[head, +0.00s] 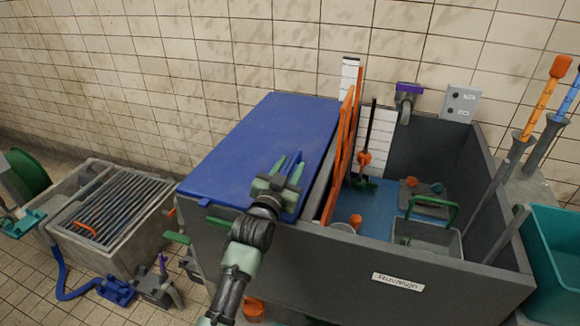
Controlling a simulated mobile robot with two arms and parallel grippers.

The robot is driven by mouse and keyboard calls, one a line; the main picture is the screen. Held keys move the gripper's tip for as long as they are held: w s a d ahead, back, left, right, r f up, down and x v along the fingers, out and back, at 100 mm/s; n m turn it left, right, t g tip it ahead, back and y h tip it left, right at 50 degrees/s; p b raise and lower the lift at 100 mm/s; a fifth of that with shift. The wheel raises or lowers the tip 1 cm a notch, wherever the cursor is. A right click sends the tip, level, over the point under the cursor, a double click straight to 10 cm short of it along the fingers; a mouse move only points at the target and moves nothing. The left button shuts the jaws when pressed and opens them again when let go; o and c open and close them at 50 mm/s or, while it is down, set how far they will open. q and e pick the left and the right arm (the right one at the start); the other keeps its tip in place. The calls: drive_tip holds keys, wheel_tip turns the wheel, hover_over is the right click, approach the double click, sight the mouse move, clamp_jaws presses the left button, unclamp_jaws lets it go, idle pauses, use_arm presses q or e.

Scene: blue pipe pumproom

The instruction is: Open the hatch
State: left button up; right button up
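A flat blue lid (255,130), which looks like the hatch, covers the left part of a large grey tank (400,275) and lies level. A short green bar (218,222) sticks out near its front edge. I cannot tell whether the fingers touch the lid. My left wrist and forearm hide part of the lid's front edge. My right gripper is not in view.
Orange-edged panels (338,165) stand upright right of the lid. The open part of the tank holds a grey bucket with a green handle (432,209) and small orange parts. A grated basin (110,205) stands left, a teal bin (555,255) right. A tiled wall is behind.

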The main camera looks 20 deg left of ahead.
use_arm(q)
clamp_jaws()
idle(1.4)
